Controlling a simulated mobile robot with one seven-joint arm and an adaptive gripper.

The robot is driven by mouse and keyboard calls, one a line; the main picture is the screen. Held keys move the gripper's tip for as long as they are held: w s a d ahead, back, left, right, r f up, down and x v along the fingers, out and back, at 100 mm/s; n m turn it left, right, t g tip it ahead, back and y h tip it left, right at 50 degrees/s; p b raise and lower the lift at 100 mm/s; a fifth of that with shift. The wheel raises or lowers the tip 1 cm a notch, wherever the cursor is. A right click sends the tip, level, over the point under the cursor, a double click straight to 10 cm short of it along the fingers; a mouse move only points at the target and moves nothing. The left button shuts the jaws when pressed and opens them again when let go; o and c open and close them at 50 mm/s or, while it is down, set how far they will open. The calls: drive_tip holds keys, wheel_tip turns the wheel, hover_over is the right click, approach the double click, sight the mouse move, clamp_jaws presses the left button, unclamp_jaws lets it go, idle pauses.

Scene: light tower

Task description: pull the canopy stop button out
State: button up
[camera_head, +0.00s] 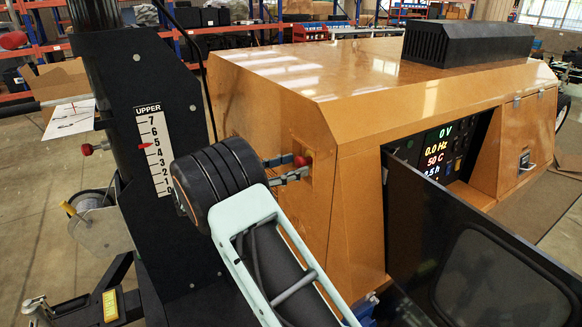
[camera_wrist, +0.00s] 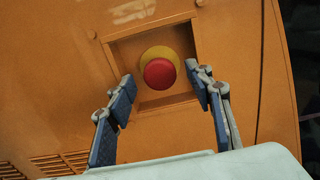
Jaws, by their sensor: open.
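The canopy stop button (camera_wrist: 159,73) is a red mushroom head on a yellow round base, set in a square recess of the orange canopy. In the head view the red button (camera_head: 303,160) shows on the canopy's end panel, just past my fingertips. My gripper (camera_wrist: 162,92) is open, with its blue-padded fingers on the left and right of the recess. The button lies between and slightly ahead of the fingertips, and I see no contact. In the head view my gripper (camera_head: 293,168) reaches from the left toward the panel. Whether the button is pressed in cannot be told.
The orange canopy (camera_head: 262,118) fills the middle. A black mast with a white "UPPER" scale (camera_head: 154,150) stands close on the left. A dark open door (camera_head: 470,260) juts out at the right, beside a lit display panel (camera_head: 440,150). Vent slots (camera_wrist: 62,163) lie low in the wrist view.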

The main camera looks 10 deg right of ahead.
drive_tip(key=v, duration=1.2)
